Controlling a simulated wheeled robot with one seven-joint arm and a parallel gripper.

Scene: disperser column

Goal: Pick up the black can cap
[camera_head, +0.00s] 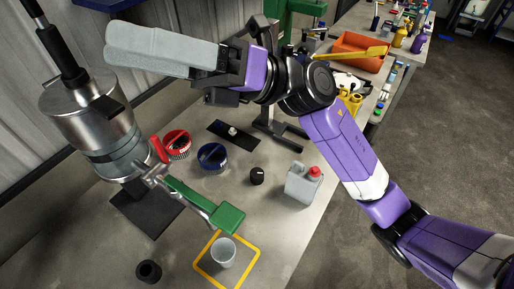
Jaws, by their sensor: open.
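A small black cylindrical cap (257,175) stands on the grey workbench, left of a grey can with a red cap (303,183). A second small black round piece (148,271) stands near the bottom left of the bench; I cannot tell from its shape whether it is also a cap. My gripper (116,46) is high over the bench at the upper left, its long grey fingers pointing left. It is open, with nothing visible in it, and well apart from both black pieces.
A metal disperser column (95,108) with a green handle (228,218) stands at left. A white cup (222,252) stands inside a yellow square outline (252,242). Red (177,144) and blue (212,157) round containers sit mid-bench. An orange tray (357,46) lies farther back.

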